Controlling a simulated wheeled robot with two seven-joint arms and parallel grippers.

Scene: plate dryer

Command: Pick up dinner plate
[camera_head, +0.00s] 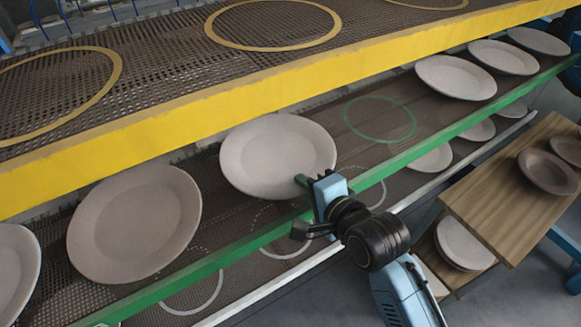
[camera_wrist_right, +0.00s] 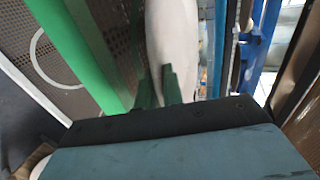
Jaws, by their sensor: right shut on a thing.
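A pale dinner plate (camera_head: 277,152) is at the middle of the green-edged shelf in the head view. My right gripper (camera_head: 302,181) comes from the lower right and is shut on the plate's near right rim. In the right wrist view the two green fingers (camera_wrist_right: 158,88) close on the white plate (camera_wrist_right: 172,40), which is seen edge-on. I cannot tell whether the plate touches the shelf. My left gripper is not in view.
The yellow-edged upper shelf (camera_head: 250,92) is behind the plate, and the green shelf edge (camera_head: 215,262) runs in front. A browner plate (camera_head: 134,222) stands at left, with several plates at upper right. An empty green ring (camera_head: 380,119) is free.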

